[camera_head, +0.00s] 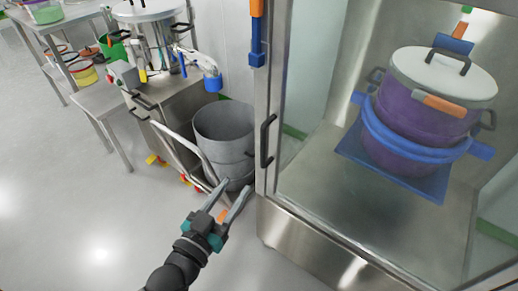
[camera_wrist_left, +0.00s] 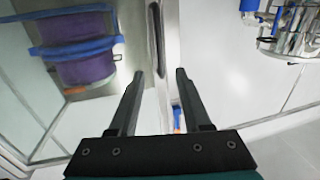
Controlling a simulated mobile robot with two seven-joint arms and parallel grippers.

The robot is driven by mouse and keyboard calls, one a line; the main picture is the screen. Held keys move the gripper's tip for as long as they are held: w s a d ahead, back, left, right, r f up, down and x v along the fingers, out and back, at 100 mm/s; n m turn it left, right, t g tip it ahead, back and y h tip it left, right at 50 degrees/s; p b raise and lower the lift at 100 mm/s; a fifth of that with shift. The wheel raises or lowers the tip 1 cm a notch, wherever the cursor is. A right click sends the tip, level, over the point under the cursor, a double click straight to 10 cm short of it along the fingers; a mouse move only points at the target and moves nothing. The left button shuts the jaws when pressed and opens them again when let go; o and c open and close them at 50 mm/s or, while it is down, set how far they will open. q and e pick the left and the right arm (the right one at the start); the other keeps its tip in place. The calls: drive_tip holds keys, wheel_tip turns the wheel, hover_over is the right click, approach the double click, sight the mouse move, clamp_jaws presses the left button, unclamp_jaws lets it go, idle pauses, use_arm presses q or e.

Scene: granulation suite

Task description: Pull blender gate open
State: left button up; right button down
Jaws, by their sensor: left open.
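The blender gate is a clear-panelled door with a steel frame (camera_head: 272,110) on the right in the head view. Its dark vertical handle (camera_head: 267,141) is on the left post of the frame. In the left wrist view the handle (camera_wrist_left: 155,40) shows near the top middle, beyond the fingertips. My left gripper (camera_head: 234,186) is open and empty, below and left of the handle, apart from it. Its two fingers (camera_wrist_left: 159,75) show in the left wrist view. Behind the panel stands a purple drum (camera_head: 425,115) with a white lid and blue band. My right gripper is not in view.
A grey bin (camera_head: 224,135) stands left of the gate, beside a steel cart (camera_head: 165,105) with a push bar. A steel table (camera_head: 105,100) is at the left. A blue and orange tool (camera_head: 257,40) hangs on the gate's frame post. The floor at the lower left is clear.

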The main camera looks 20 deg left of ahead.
sight(262, 149)
use_arm(q)
drive_tip(key=w+b, duration=0.1)
drive_tip(key=w, duration=0.3)
drive_tip(key=w+d+b, duration=0.1)
drive_tip(key=w, duration=0.4)
drive_tip(key=w+d+b, duration=0.1)
drive_tip(key=w, duration=0.3)
drive_tip(key=shift+w+d+b, duration=0.1)
drive_tip(key=shift+w+b, duration=0.2)
drive_tip(key=shift+w, duration=0.05)
drive_tip(key=shift+w+d, duration=0.1)
drive_tip(key=shift+w, duration=0.5)
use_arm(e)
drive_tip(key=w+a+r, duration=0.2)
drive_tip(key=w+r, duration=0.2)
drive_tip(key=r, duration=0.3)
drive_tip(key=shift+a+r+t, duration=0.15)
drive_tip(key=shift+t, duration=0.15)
use_arm(q)
clamp_jaws()
